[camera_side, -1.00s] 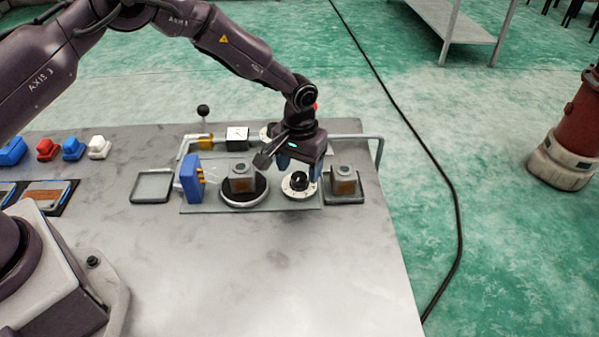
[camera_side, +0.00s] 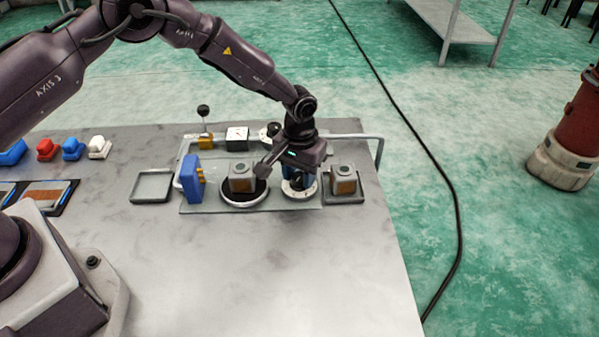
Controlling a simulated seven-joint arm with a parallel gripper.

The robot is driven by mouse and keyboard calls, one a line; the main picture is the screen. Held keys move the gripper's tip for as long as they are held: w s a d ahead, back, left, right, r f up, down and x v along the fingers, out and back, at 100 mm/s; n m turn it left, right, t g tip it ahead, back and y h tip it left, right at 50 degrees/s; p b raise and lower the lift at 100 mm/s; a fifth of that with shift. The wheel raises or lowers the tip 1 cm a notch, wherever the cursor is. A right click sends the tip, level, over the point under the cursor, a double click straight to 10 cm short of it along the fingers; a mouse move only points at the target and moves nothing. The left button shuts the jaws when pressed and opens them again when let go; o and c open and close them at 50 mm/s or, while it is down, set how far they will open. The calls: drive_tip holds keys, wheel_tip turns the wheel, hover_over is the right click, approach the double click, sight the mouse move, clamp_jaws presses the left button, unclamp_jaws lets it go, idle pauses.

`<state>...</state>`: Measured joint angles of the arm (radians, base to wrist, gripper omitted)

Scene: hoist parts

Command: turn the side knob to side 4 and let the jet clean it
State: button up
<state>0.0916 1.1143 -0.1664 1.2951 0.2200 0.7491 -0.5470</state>
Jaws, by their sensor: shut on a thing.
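The side knob (camera_side: 299,193) is a black knob on a round white dial at the right of the grey base plate, mostly hidden by my gripper. My gripper (camera_side: 299,183) points down over the dial, its blue fingers shut on the knob. The dial's side numbers are too small to read. Left of it, a grey block with a brown face (camera_side: 242,179) sits on the round turntable (camera_side: 243,204). The blue jet block (camera_side: 191,179) with yellow nozzles stands left of the turntable, facing the block.
A similar grey and brown block (camera_side: 343,181) sits on a tray at the right. An empty tray (camera_side: 152,186) lies at the left. Behind stand a lever with a black ball (camera_side: 204,111), a gauge (camera_side: 237,135) and a pipe rail (camera_side: 376,150). The front table is clear.

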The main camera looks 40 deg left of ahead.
sight(299, 176)
drive_tip(key=m, duration=0.4)
drive_tip(key=shift+m, duration=2.6)
drive_tip(key=o, duration=0.9)
wheel_tip(299, 176, up, 13)
